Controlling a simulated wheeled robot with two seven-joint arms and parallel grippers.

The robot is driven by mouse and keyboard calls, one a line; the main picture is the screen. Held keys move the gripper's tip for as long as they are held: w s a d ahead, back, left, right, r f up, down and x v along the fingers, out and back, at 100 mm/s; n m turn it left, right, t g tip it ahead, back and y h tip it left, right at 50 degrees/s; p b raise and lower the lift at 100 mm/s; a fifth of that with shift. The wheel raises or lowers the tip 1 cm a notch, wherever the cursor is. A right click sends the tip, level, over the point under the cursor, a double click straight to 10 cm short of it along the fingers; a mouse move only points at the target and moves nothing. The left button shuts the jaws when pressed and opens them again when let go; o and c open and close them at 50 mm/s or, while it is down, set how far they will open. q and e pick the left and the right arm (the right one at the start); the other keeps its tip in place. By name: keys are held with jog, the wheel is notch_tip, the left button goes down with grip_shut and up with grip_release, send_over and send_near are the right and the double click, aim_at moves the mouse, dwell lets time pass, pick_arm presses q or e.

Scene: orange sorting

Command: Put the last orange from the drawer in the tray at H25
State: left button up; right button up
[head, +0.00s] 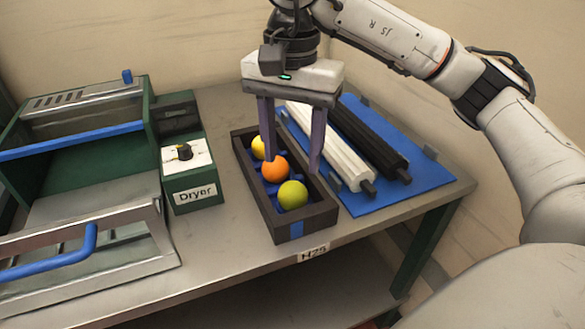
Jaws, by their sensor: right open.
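A dark tray (266,219) with blue inside stands on the metal table above the H25 label (313,253). An orange fruit (274,169) lies in its middle. A yellow-green fruit (292,195) lies at its near end and a yellow fruit (258,148) at its far end, partly hidden by a finger. My right gripper (293,164) is over the tray, pointing down, fingers spread. Its left finger is by the orange and yellow fruits, its right finger at the tray's right side. Whether a finger touches a fruit cannot be told. My left gripper is not in view.
A green dryer (92,165) with blue bars and an open metal drawer (95,235) stands left; the visible part of the drawer looks empty. A control box (194,185) stands beside it. A blue mat (415,192) with white and black rollers lies right. The table's front strip is clear.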

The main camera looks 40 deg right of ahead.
aim_at(293, 186)
jog(key=shift+r+p, duration=0.55)
jog(key=shift+r, duration=1.65)
